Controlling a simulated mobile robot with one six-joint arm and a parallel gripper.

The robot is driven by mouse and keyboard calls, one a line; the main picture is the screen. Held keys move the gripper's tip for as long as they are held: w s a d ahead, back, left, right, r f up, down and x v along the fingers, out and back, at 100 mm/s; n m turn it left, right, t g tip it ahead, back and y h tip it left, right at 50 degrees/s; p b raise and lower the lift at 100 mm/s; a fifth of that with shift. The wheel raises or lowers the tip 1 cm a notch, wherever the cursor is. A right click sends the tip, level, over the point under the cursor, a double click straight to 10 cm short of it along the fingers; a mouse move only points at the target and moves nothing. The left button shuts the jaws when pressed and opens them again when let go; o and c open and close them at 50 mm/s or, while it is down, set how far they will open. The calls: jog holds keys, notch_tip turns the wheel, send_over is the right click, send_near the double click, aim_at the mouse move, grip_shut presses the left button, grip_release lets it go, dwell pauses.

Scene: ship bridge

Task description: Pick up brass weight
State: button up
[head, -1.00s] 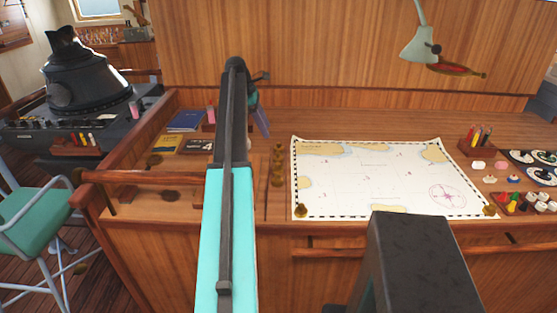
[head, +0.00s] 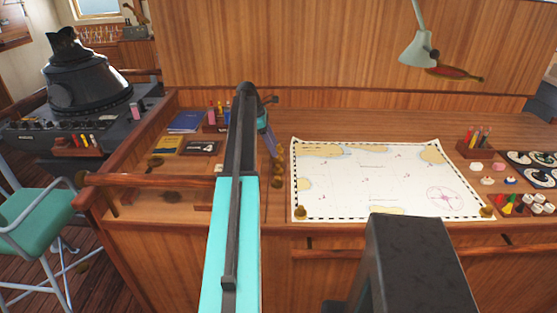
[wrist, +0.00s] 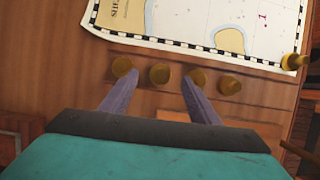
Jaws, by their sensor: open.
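Several brass weights stand in a row on the wooden desk beside the chart's edge. In the wrist view, one weight (wrist: 160,74) lies between and just beyond my two fingertips. Another weight (wrist: 122,66) is by the left fingertip, a third (wrist: 197,77) by the right one, and one more (wrist: 230,85) is further right. My gripper (wrist: 160,79) is open and empty above the desk. In the head view, my purple fingers (head: 271,145) partly hide the far end of the row; the nearest weight (head: 277,182) shows clear. Contact cannot be told.
The chart (head: 380,180) lies right of the row, with brass weights on its near corners (head: 301,211) (head: 486,211). A lamp (head: 418,48) hangs at the back. A wooden rail (head: 150,180) edges the desk.

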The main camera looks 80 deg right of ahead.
jog(key=shift+s+f, duration=0.1)
dwell(0.3)
jog(key=shift+p+x, duration=0.75)
jog(key=shift+x, duration=0.05)
jog(key=shift+p+x, duration=0.65)
jog(key=shift+x, duration=1.1)
jog(key=shift+a, duration=0.1)
jog(key=c, duration=1.3)
jog(key=shift+r, duration=0.2)
jog(key=shift+r+b, duration=2.9)
jog(key=shift+r, duration=5.95)
